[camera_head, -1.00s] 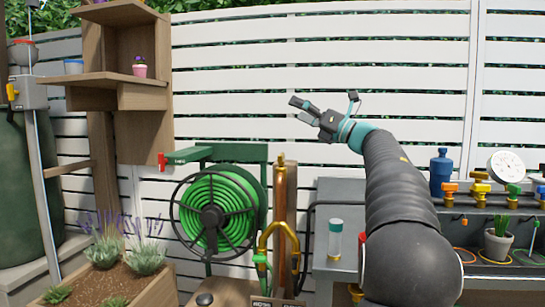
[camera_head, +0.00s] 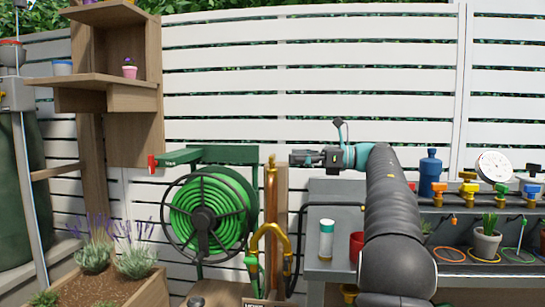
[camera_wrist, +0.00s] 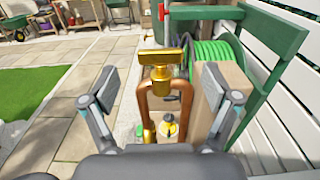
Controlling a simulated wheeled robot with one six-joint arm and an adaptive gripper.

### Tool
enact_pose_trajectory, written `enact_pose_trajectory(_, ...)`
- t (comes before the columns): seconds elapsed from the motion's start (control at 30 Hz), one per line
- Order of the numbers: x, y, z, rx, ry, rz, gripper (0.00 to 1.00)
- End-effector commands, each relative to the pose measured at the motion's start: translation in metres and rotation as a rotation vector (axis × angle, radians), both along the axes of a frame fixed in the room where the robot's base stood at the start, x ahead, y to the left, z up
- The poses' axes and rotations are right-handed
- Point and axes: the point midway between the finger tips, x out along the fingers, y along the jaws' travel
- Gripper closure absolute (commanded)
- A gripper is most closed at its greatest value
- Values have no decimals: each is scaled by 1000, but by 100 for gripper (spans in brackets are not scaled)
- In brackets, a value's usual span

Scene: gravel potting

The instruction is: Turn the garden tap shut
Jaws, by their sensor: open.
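The garden tap is a copper standpipe on a wooden post, with a brass T-shaped handle (camera_wrist: 160,57) on top. In the wrist view the handle lies crosswise, ahead of and between the open fingers, touching neither. In the head view the copper pipe (camera_head: 271,190) stands left of my gripper (camera_head: 296,158), whose fingertips are close to its top. A brass curved spout (camera_head: 268,230) hangs lower on the post. My gripper, also in the wrist view (camera_wrist: 158,82), is open and empty.
A green hose reel (camera_head: 208,215) on a green bracket (camera_head: 205,155) stands left of the tap. A white slatted fence (camera_head: 380,80) runs behind. A grey bench (camera_head: 325,190) with small valves stands right. A wooden planter (camera_head: 110,290) stands front left.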

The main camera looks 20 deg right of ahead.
Motion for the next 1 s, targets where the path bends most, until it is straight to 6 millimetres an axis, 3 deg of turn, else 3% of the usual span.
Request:
enact_pose_trajectory(0.1, 12, 20, 1, 1, -1, 3, 12)
enact_pose_trajectory(0.33, 30, 45, 1, 1, -1, 1, 12)
enact_pose_trajectory(0.8, 36, 54, 0, 1, -1, -1, 12)
enact_pose_trajectory(1.0, 36, 54, 0, 1, -1, 0, 62)
